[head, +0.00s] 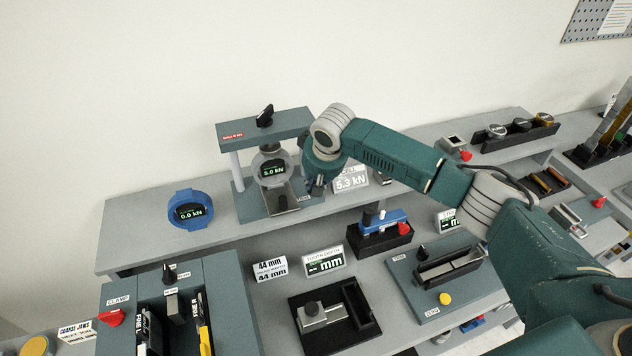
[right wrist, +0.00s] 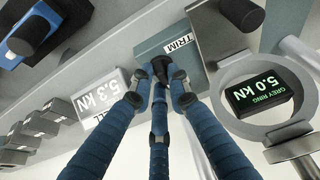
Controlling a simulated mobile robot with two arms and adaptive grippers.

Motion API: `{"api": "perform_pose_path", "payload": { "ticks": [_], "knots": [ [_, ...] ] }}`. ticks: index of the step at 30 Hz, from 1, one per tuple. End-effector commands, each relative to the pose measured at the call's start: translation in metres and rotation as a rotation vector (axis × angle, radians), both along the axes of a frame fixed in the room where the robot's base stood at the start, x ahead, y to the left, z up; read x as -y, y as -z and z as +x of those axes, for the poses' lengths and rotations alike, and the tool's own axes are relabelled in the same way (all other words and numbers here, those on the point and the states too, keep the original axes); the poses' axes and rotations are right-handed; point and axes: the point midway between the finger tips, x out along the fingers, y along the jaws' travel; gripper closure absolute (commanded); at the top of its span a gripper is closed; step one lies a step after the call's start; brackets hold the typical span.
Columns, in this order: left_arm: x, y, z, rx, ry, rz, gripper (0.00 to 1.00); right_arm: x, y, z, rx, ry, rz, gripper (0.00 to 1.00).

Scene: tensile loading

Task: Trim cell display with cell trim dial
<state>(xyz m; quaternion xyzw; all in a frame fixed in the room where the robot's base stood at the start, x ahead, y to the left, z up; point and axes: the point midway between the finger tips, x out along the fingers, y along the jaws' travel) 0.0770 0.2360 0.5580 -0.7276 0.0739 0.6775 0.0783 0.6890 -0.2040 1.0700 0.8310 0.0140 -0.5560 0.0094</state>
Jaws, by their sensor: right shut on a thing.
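The cell display (head: 273,169) sits in a grey ring (head: 259,160) in the loading frame (head: 265,131) and reads 5.0 kN. In the right wrist view the display (right wrist: 258,98) reads "GREY RING 5.0 kN" in green. A white card (head: 351,180) beside the frame reads 5.3 kN; it also shows in the right wrist view (right wrist: 103,95). My right gripper (right wrist: 161,88) is shut on the black cell trim dial (right wrist: 161,66) by the TRIM label (right wrist: 180,45). In the head view the gripper (head: 315,186) largely hides the dial. My left gripper is out of view.
A blue ring gauge (head: 189,208) reading 0.0 kN stands left of the frame. A blue block in a black holder (head: 380,238) and small cards stand right and in front. The clamp station (head: 170,305) is at front left.

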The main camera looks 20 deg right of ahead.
Motion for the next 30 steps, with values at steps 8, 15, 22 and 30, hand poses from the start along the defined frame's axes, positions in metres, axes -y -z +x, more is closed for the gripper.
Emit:
{"api": "perform_pose_path", "payload": {
  "ticks": [8,15,22,30],
  "knots": [
    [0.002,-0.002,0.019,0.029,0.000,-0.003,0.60,0.001,-0.001,0.000,0.000,-0.048,0.001,1.00],
    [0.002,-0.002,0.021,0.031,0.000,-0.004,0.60,0.003,-0.001,0.001,0.000,-0.199,0.001,1.00],
    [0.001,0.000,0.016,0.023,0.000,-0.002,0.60,0.005,-0.001,0.004,0.002,-0.406,0.004,1.00],
    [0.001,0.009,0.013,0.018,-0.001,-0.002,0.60,0.006,0.000,0.007,0.002,-0.659,0.005,1.00]
  ]
}}
